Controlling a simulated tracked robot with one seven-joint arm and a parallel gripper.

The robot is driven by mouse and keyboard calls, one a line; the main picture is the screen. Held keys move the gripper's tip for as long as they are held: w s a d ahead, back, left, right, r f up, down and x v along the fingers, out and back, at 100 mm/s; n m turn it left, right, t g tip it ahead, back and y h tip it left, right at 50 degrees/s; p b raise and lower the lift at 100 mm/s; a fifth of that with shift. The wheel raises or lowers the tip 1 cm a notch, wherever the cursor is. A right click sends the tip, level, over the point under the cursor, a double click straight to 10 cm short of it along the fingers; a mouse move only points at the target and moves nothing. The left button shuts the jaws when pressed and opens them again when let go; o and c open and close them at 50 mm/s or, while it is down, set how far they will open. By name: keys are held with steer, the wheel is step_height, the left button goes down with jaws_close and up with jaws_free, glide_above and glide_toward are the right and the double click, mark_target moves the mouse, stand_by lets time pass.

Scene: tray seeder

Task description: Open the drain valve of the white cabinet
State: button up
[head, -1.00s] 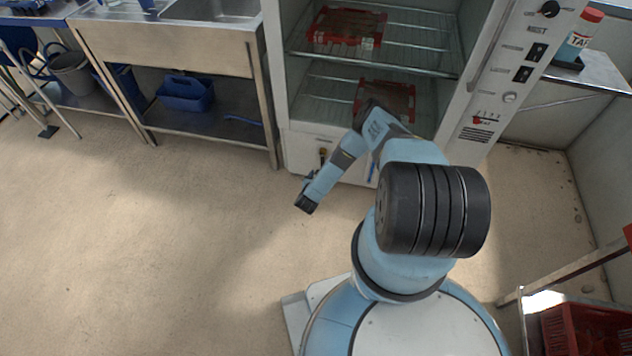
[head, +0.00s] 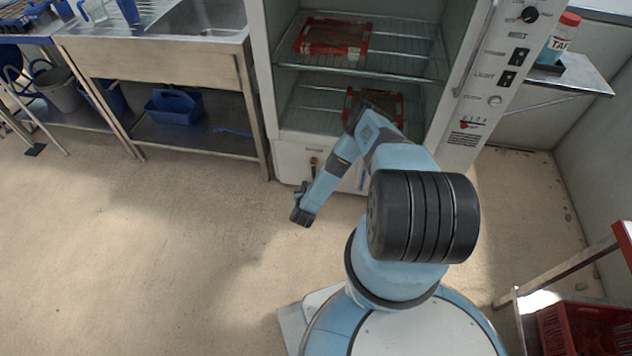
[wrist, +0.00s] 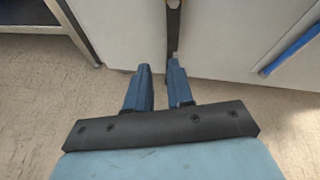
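The white cabinet (head: 292,160) stands open-fronted ahead of me, with wire shelves inside. Its drain valve (head: 314,162) is a small dark and brass-coloured fitting low on the front panel. In the wrist view a dark lever-like part (wrist: 173,22), seemingly the valve, hangs at the top centre against the white panel. My gripper (head: 301,215) is low in front of the cabinet, apart from the valve. In the wrist view my gripper (wrist: 160,72) has its two blue fingers parted with nothing between them. The valve's exact setting is too small to tell.
A blue strip (wrist: 292,48) is on the cabinet front, right of the lever. A steel sink table (head: 160,55) stands left of the cabinet, with a blue caddy (head: 174,106) on its lower shelf. A red crate (head: 585,328) is at lower right. The left floor is clear.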

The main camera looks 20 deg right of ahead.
steer(key=w+n+y, duration=0.1)
steer(key=n, duration=0.2)
steer(key=w+d+n+y, duration=0.1)
steer(key=n, duration=0.2)
steer(key=w+r+n+y, duration=0.1)
steer(key=n+y, duration=0.1)
steer(key=n, duration=0.2)
steer(key=shift+d, duration=0.4)
jaws_close()
steer(key=n+g+y, duration=0.4)
steer(key=n+g, duration=0.2)
steer(key=n, duration=1.8)
glide_toward(314, 170)
steer(key=s+d+f, duration=0.2)
steer(key=s+d, duration=0.2)
steer(key=d, duration=0.2)
steer(key=w+a+f, duration=0.5)
steer(key=w+f, duration=0.2)
steer(key=f, duration=0.1)
steer(key=shift+a, duration=0.2)
